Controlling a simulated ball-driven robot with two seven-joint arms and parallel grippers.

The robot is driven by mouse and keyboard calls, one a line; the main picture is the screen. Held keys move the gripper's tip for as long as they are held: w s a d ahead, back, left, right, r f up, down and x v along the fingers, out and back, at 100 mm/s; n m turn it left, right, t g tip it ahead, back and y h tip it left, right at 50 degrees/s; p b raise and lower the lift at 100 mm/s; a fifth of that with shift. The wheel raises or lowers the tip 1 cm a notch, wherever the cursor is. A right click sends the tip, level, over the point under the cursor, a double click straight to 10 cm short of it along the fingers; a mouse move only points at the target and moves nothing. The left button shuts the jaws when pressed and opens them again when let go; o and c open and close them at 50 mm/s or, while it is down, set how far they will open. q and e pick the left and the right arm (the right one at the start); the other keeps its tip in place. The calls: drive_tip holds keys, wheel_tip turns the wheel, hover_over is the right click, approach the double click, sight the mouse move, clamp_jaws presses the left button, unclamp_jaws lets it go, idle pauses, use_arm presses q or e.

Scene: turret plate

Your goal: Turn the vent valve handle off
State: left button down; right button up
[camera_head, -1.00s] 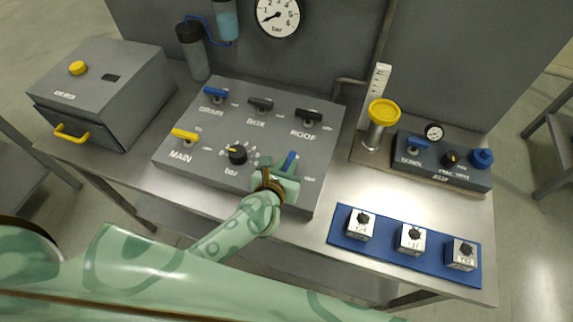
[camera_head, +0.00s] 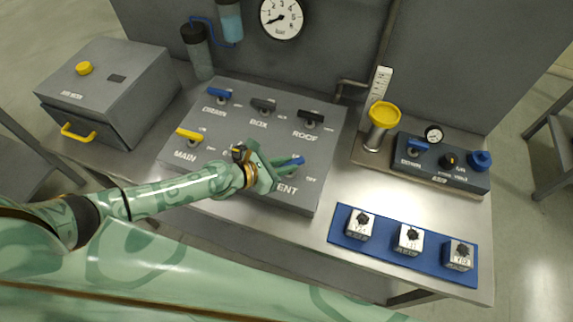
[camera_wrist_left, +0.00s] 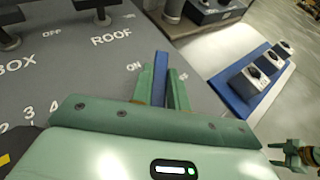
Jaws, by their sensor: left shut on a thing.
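The vent valve handle (camera_head: 298,160) is a blue lever at the right front of the grey valve panel, above the VENT label. In the head view it points right and slightly away from me. My left gripper (camera_head: 287,165) is shut on it from the left, hiding its pivot and inner part. In the left wrist view the blue handle (camera_wrist_left: 160,78) stands between the two green fingers of my left gripper (camera_wrist_left: 163,88), with ON lettering to its left and partly hidden lettering to its right. What looks like my right gripper (camera_wrist_left: 302,156) shows at the lower right edge.
The black regulator knob (camera_head: 238,152) is close beside my left wrist. The yellow MAIN handle (camera_head: 190,134) and black ROOF handle (camera_head: 311,116) are nearby. A blue mat (camera_head: 385,238) with several small boxes lies right. Bare bench lies between panel and mat.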

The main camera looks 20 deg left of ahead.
use_arm(q)
drive_tip(key=shift+w+a+f+m+g+h+b, duration=0.15)
drive_tip(key=shift+f+m+g+h+b, duration=0.05)
drive_tip(key=shift+m+g+h+b, duration=0.25)
drive_tip(key=m+g+h+b, duration=0.1)
drive_tip(key=m+g+b, duration=0.1)
drive_tip(key=b, duration=0.1)
drive_tip(key=m+g+h+b, duration=0.1)
drive_tip(key=m+g+b, duration=0.1)
drive_tip(key=m+g+h+b, duration=0.1)
drive_tip(key=m+g+b, duration=0.2)
drive_tip(key=shift+w+a+f+b, duration=0.1)
drive_tip(key=shift+w+b, duration=0.25)
drive_tip(key=shift+w, duration=0.05)
drive_tip(key=shift+m+g+b, duration=0.65)
drive_tip(key=shift+g+b, duration=0.2)
drive_tip(key=shift+b, duration=0.05)
drive_tip(key=shift+r+m+g+h+b, duration=0.25)
drive_tip(key=shift+m+g+b, duration=0.05)
drive_tip(key=shift+b, duration=0.05)
drive_tip(key=c, duration=1.4)
unclamp_jaws()
drive_tip(key=shift+o, duration=0.2)
